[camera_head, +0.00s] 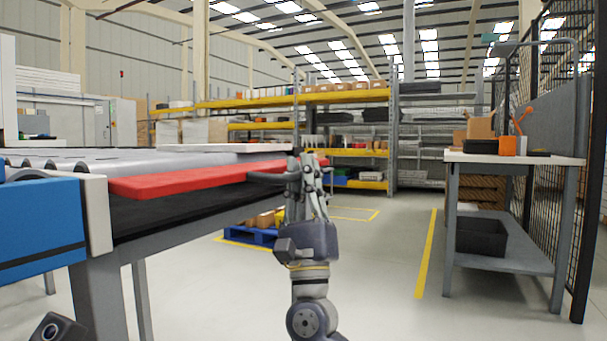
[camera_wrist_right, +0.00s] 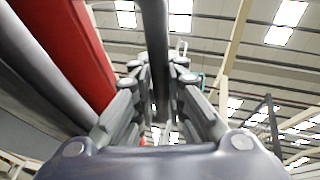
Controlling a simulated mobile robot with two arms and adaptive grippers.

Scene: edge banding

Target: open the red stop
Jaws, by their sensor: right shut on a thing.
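The red stop (camera_head: 205,178) is a long red bar along the near side of the roller conveyor in the head view. It also shows in the right wrist view (camera_wrist_right: 72,45) at the upper left. A dark handle (camera_head: 268,177) sticks out near the right end of the stop. My right gripper (camera_head: 308,163) points up at that end. In the right wrist view the dark bar of the handle (camera_wrist_right: 154,35) runs between the fingers, and the gripper is shut on it. The fingers partly hide the handle in the head view.
The roller conveyor (camera_head: 75,163) with a blue end housing (camera_head: 38,230) fills the left. A workbench (camera_head: 510,159) with a black bin (camera_head: 481,237) stands at the right beside a mesh fence. A blue pallet (camera_head: 250,237) and yellow shelving are behind. The floor between conveyor and workbench is clear.

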